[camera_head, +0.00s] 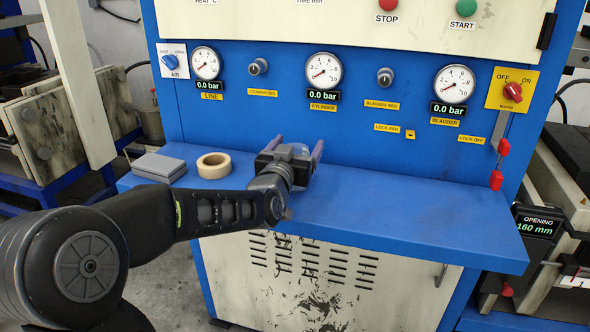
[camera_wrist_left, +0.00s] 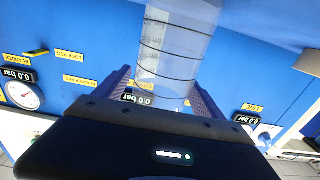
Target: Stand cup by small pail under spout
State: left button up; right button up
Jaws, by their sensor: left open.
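My left gripper (camera_head: 296,147) is above the back of the blue shelf, in front of the press panel, with its two purple fingers apart. In the left wrist view a clear, tapered cylinder with dark rings (camera_wrist_left: 176,45), which looks like a see-through cup, shows between the open fingers (camera_wrist_left: 162,92). I cannot tell whether the fingers touch it. I cannot make this clear thing out in the head view. No spout is recognizable, and no small pail is clearly identifiable. My right gripper is not in view.
The blue shelf (camera_head: 420,222) is bare on its right side. Gauges, knobs and a red-handled lever (camera_head: 497,180) stick out of the panel. A grey container (camera_head: 151,122) stands behind at left.

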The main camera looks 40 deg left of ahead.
pick_arm(q)
jog(key=shift+w+a, duration=0.15)
jog(key=shift+w, duration=0.3)
jog(key=shift+c, duration=0.6)
grip_shut()
dwell(0.4)
